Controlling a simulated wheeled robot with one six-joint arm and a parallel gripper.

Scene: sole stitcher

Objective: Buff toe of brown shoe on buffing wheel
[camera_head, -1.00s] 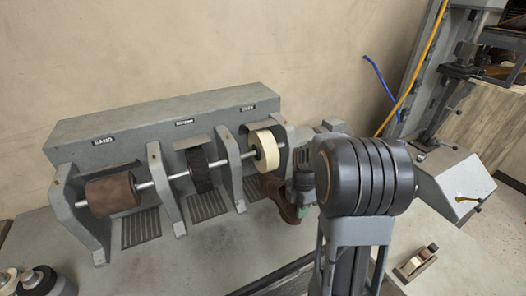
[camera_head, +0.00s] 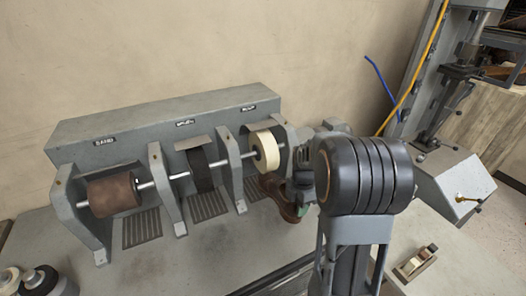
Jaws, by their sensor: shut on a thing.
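The cream buffing wheel (camera_head: 265,151) sits on the shaft in the right bay of the grey finishing machine, under the rightmost label. The brown shoe (camera_head: 281,196) is just below and to the right of this wheel, partly hidden by my arm. Its toe end points up toward the wheel's lower side; I cannot tell whether they touch. My gripper (camera_head: 303,188) is shut on the shoe, and its fingers are mostly hidden behind my dark arm joint.
The machine also carries a brown sanding drum (camera_head: 113,195) at left and a black brush wheel (camera_head: 200,170) in the middle, with grey dividers between bays. A tape dispenser (camera_head: 415,262) lies at lower right. Spools (camera_head: 40,281) stand at lower left. A grey press (camera_head: 452,185) stands at right.

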